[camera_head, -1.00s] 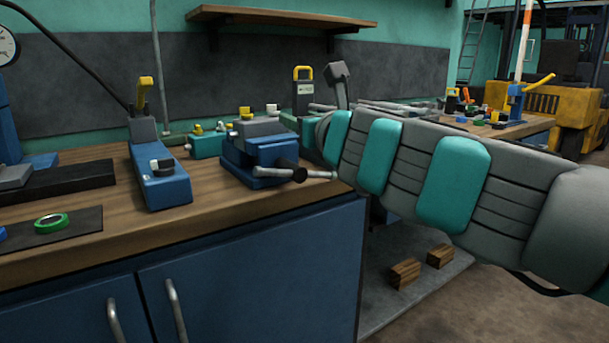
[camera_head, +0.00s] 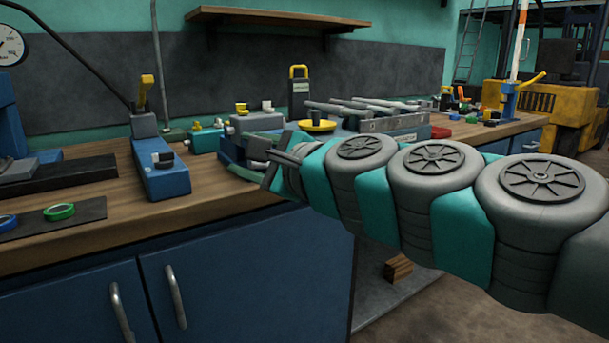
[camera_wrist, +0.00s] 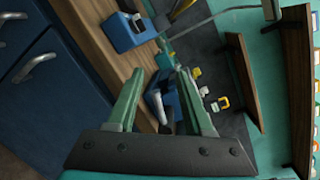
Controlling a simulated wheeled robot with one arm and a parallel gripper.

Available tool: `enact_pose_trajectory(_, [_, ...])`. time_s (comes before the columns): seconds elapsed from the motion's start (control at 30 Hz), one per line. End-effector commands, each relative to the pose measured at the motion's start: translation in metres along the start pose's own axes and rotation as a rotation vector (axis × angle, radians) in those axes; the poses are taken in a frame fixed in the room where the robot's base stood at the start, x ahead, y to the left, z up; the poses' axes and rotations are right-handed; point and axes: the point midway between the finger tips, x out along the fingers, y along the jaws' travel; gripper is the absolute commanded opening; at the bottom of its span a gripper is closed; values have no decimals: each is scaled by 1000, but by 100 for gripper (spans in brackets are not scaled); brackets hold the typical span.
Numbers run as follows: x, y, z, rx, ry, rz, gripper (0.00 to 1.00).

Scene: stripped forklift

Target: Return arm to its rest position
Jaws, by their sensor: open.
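My arm (camera_head: 435,205) reaches in from the right edge in the head view, over the bench's right end, with its round joint caps facing up toward the camera. My gripper (camera_head: 272,170) is at the arm's left end, in front of the blue vise (camera_head: 232,152) and partly covering it. Whether they touch is unclear. In the wrist view my gripper (camera_wrist: 160,75) has its two fingers spread apart, with nothing held between them. The vise (camera_wrist: 168,98) shows beyond and between the fingers.
The wooden bench (camera_head: 95,228) stands over blue cabinets (camera_head: 235,285). A blue lever tool (camera_head: 160,180) stands left of the vise. Green tape (camera_head: 60,212) lies on a dark mat. Metal bars (camera_head: 365,108) lie behind the arm. A wooden shelf (camera_head: 280,18) hangs above.

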Motion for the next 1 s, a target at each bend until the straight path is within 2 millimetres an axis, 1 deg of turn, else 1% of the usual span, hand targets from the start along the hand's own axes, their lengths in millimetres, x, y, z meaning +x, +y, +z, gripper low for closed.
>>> enact_pose_trajectory(0.03, [-4,24,-4,-126,4,70,51])
enact_pose_trajectory(0.07, [-6,40,-7,-209,4,117,51])
enact_pose_trajectory(0.1, [-11,65,-13,-320,4,191,51])
enact_pose_trajectory(0.13, [-16,84,-20,-400,2,252,51])
enact_pose_trajectory(0.17, [-22,103,-28,-477,2,313,51])
enact_pose_trajectory(0.2, [-31,128,-40,-566,-2,399,51])
enact_pose_trajectory(0.27, [-47,161,-59,-687,-7,522,51])
enact_pose_trajectory(0.3, [-60,181,-73,-754,-13,604,51])
enact_pose_trajectory(0.37, [-82,209,-95,-844,-23,730,51])
enact_pose_trajectory(0.4, [-98,227,-109,-894,-35,815,51])
enact_pose_trajectory(0.47, [-126,251,-130,-955,-54,946,51])
enact_pose_trajectory(0.5, [-146,265,-143,-986,-70,1032,51])
enact_pose_trajectory(0.57, [-178,283,-161,-1023,-95,1158,51])
enact_pose_trajectory(0.6, [-199,294,-172,-1037,-115,1240,51])
enact_pose_trajectory(0.63, [-215,301,-178,-1044,-131,1297,51])
enact_pose_trajectory(0.7, [-251,315,-191,-1046,-169,1423,51])
enact_pose_trajectory(0.8, [-293,327,-201,-1031,-221,1559,51])
enact_pose_trajectory(0.9, [-321,333,-205,-1011,-259,1643,51])
enact_pose_trajectory(1.0, [-333,335,-206,-1002,-276,1680,51])
